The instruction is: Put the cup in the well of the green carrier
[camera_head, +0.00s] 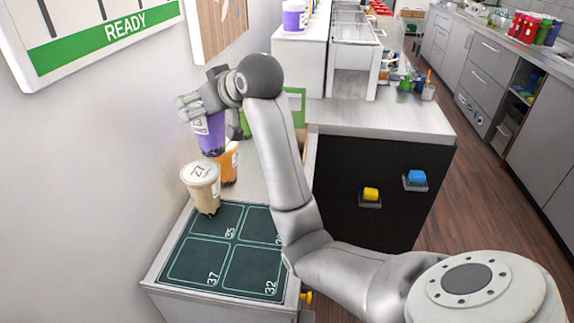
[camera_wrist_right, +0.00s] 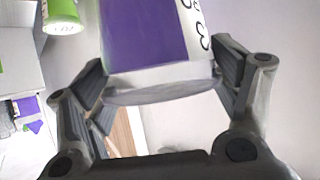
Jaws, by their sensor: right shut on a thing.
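A purple cup with a white label (camera_head: 209,138) is in my right gripper (camera_head: 203,101), above the counter at the left, slightly tilted. In the right wrist view the cup (camera_wrist_right: 150,38) sits between the two fingers (camera_wrist_right: 165,88), which close on its sides near the rim. A green upright piece (camera_head: 297,98) shows behind my right arm, and a bit of green (camera_head: 245,124) shows left of the arm. I cannot tell whether either belongs to the green carrier; no well is visible. My left gripper is not in view.
An orange cup (camera_head: 229,165) and a beige lidded cup (camera_head: 203,186) stand close below the held cup. A black panel with yellow (camera_head: 371,194) and blue (camera_head: 416,177) buttons is at the right.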

